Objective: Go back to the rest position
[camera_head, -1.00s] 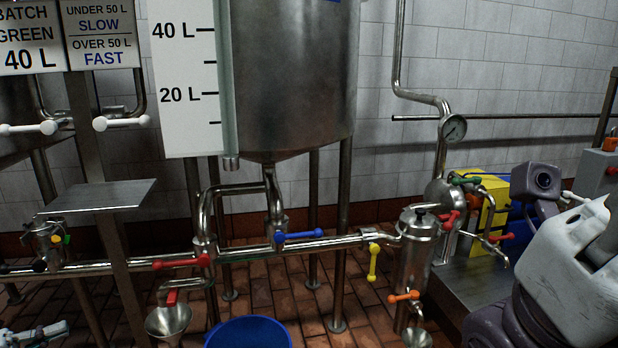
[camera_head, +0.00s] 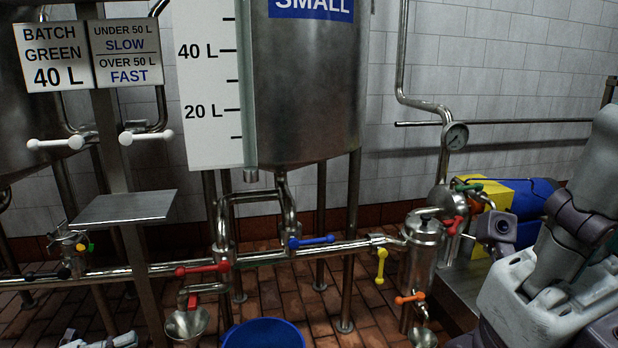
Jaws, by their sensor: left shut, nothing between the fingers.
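My left gripper (camera_head: 100,342) shows only in part at the bottom left edge of the head view. It is shut and empty, low and to the left of the steel funnel (camera_head: 186,323), apart from the pipes and valves. My right arm (camera_head: 560,265) fills the lower right of the view, bent, with a grey link pointing up. Its gripper is out of the picture.
The pipe line (camera_head: 270,257) crosses the front with red (camera_head: 203,268), blue (camera_head: 310,241) and yellow (camera_head: 381,266) valve handles. The small tank (camera_head: 305,110) stands behind it. A blue bucket (camera_head: 263,334) sits on the brick floor. A filter housing (camera_head: 422,250) stands near my right arm.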

